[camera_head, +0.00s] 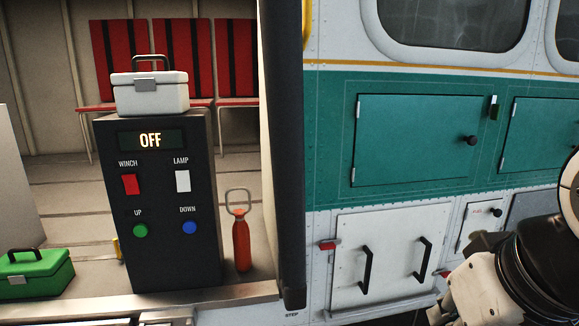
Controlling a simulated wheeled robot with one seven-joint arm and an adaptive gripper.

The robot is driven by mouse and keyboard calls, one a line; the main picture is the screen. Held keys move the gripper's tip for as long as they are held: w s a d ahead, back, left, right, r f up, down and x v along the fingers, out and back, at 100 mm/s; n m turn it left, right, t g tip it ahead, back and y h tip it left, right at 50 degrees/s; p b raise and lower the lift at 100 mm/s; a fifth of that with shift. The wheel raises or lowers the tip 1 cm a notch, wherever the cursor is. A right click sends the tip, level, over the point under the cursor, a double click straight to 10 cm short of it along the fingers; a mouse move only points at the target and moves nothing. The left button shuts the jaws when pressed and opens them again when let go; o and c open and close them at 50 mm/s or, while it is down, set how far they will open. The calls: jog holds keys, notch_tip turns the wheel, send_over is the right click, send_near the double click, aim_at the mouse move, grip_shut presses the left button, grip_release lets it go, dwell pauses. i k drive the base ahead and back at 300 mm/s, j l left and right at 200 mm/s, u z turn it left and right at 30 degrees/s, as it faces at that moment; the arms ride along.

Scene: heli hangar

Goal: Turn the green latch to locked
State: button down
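A small latch (494,106) with a dark and a green part sits upright on the teal band of the helicopter's side. It is just right of the upper edge of a teal hatch door (416,140), which looks closed and has a black round knob. The latch is too small to tell its setting. Parts of my white and black arm fill the lower right corner, below the latch and apart from it. I cannot make out my gripper's fingers.
Below is a white panel (381,258) with two black handles and red latches (327,246) at its sides. An open doorway at left holds a control box (160,215) reading OFF, a white case (150,95), a green case (36,274) and a red bottle (241,246).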

aim_at(494, 110)
jog(key=z, duration=0.85)
